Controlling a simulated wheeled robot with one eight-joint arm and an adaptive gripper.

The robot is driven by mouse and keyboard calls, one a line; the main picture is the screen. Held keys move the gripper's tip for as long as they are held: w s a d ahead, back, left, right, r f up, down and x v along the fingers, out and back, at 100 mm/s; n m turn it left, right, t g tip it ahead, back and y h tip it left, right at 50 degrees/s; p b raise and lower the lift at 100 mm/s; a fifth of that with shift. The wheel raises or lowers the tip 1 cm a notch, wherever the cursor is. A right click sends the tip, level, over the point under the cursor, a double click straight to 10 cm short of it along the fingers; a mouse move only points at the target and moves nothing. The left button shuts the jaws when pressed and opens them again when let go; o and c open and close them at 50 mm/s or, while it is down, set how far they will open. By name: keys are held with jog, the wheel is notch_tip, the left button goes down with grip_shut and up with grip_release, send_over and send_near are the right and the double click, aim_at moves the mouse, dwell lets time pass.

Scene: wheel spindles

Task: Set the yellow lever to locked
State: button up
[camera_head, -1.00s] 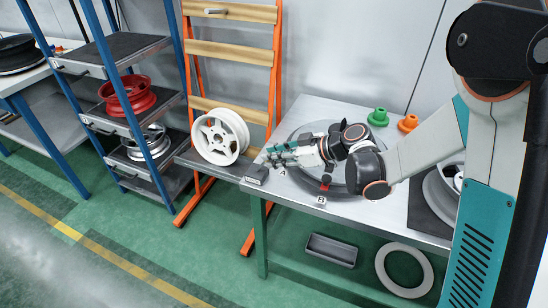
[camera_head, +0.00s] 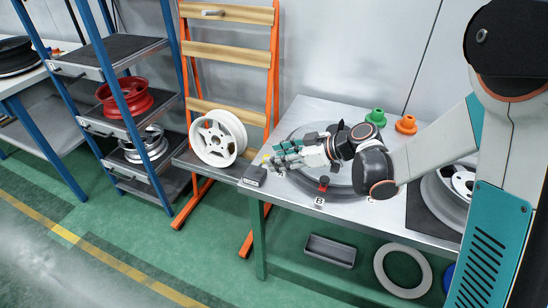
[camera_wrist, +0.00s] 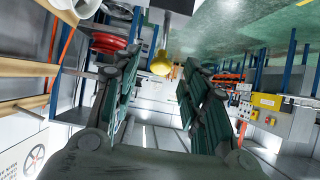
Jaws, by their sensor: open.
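The yellow lever (camera_wrist: 161,64) shows in the wrist view as a round yellow knob on a short stem, below a dark block. It lies between my open fingers, which appear apart from it on both sides. In the head view only a small yellow patch of the lever (camera_head: 266,157) shows at the left tip of my gripper (camera_head: 279,156). My gripper (camera_wrist: 160,60) is open and empty, stretched low over the left end of the workbench. I cannot read the lever's locked or unlocked position; its base is hidden.
A red-knobbed part (camera_head: 324,182) stands by label B on the workbench (camera_head: 350,208). A dark grey block (camera_head: 255,176) sits at the bench's left corner. A white wheel (camera_head: 219,138) rests on the orange rack beside it. Green (camera_head: 376,117) and orange (camera_head: 406,124) pieces stand behind my arm.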

jog(key=v, duration=0.9)
jog(key=shift+d+r, duration=0.15)
jog(key=shift+d, duration=0.15)
jog(key=shift+s, duration=0.25)
jog(key=s+d+r+m+t+h, duration=0.1)
jog(key=s+d+m+h, duration=0.4)
jog(key=s, duration=0.5)
jog(key=s+d+r+m+t+h, duration=0.2)
jog(key=s+d+r+m+h, duration=0.2)
jog(key=s+m, duration=0.5)
jog(key=s+d+h, duration=0.1)
jog(key=d+h, duration=0.1)
jog(key=d, duration=0.1)
jog(key=shift+s+d, duration=0.2)
jog(key=shift+d, duration=0.15)
